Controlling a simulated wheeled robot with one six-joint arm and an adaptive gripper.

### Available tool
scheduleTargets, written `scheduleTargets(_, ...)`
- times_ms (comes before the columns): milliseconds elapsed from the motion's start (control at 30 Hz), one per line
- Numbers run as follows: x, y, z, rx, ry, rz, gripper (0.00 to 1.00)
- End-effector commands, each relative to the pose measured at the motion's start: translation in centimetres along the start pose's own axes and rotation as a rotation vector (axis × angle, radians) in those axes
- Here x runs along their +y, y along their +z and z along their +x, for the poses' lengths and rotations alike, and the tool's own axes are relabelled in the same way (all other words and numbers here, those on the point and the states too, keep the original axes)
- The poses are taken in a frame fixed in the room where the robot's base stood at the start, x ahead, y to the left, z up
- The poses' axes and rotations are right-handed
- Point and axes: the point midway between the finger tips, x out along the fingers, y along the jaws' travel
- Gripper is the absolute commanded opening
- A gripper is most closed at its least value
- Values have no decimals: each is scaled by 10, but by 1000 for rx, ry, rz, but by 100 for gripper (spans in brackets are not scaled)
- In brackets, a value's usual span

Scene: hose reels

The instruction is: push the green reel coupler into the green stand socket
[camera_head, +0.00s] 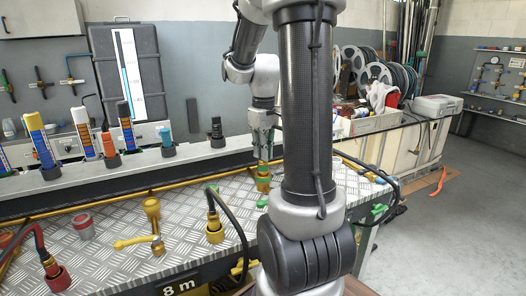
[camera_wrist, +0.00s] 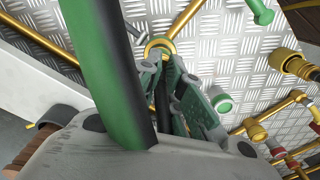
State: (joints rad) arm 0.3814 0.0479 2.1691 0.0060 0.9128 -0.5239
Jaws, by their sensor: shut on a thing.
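My gripper (camera_head: 263,152) points down over the metal-plate bench, behind my arm's upright link. It is shut on the green coupler (camera_head: 263,171), which looks roughly upright. A brass-yellow collar (camera_head: 263,185) shows directly below the coupler. In the wrist view my gripper's fingers (camera_wrist: 178,88) are close around a dark hose or coupler part. A brass ring (camera_wrist: 160,43) with green inside it lies just beyond the fingertips. The fingers hide much of the coupler. I cannot tell whether the ring belongs to the socket, nor how deep the coupler sits.
A short green pale-topped fitting (camera_wrist: 223,107) stands beside the fingers, and a green handle (camera_wrist: 262,12) lies farther off.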

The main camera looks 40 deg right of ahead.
Motion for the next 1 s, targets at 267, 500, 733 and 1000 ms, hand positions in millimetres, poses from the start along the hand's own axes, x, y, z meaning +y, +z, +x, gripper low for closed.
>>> scheduleTargets(267,0,0,3,0,0,0,0)
scheduleTargets(500,0,0,2,0,0,0,29)
scheduleTargets(733,0,0,0,0,0,0,29)
scheduleTargets(1000,1,-1,-44,4,2,0,29)
